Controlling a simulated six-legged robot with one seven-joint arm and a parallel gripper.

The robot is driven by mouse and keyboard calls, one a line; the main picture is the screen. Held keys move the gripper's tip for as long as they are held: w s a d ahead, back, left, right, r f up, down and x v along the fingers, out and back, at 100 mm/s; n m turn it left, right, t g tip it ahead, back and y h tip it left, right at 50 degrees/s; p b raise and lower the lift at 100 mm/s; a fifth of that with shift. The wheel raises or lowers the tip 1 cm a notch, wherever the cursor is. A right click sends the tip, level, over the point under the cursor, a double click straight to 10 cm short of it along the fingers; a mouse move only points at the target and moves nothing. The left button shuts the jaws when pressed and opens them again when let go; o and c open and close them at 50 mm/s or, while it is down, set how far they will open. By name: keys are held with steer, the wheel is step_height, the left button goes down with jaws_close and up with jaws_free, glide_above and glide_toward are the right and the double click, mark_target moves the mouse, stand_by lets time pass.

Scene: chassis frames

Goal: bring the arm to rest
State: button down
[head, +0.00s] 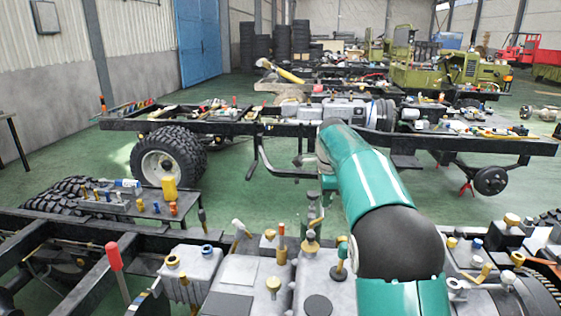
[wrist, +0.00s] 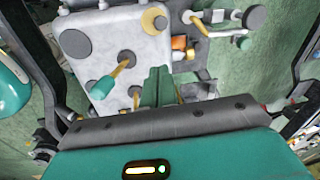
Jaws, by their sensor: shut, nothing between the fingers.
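My teal and dark grey arm reaches up and forward from the lower right of the head view, over the near chassis frame (head: 70,229). Its far end is hard to make out there against the parts behind it. In the wrist view my gripper (wrist: 158,82) shows as two green fingers closed together beyond the dark grey bar and teal palm. Nothing is held between them. Beyond the fingers is a pale grey machine block (wrist: 140,45) with a teal-handled piece (wrist: 103,88) on a yellow stem. I cannot tell whether the fingers touch anything.
The near chassis carries upright parts, including a red-handled tool (head: 114,257). A small dark table (head: 150,206) holds bottles and tools at the left. A second chassis (head: 235,127) with a large tyre (head: 168,158) stands beyond. Green floor (head: 225,190) lies open between them.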

steer(key=s+a+r+n+t, duration=0.1)
steer(key=s+r+n, duration=0.35)
steer(key=s, duration=0.55)
steer(key=s+r+n+t, duration=0.1)
steer(key=s+r+n, duration=0.3)
steer(key=s, duration=0.7)
steer(key=s+f+n, duration=0.4)
steer(key=s+n, duration=0.1)
steer(key=s, duration=0.4)
steer(key=s+a+f+n+t, duration=0.1)
steer(key=s+f+n, duration=0.4)
steer(key=s, duration=0.5)
steer(key=shift+s+a+t, duration=0.25)
steer(key=shift+s+t, duration=0.05)
steer(key=shift+s+f, duration=0.1)
steer(key=shift+s, duration=0.05)
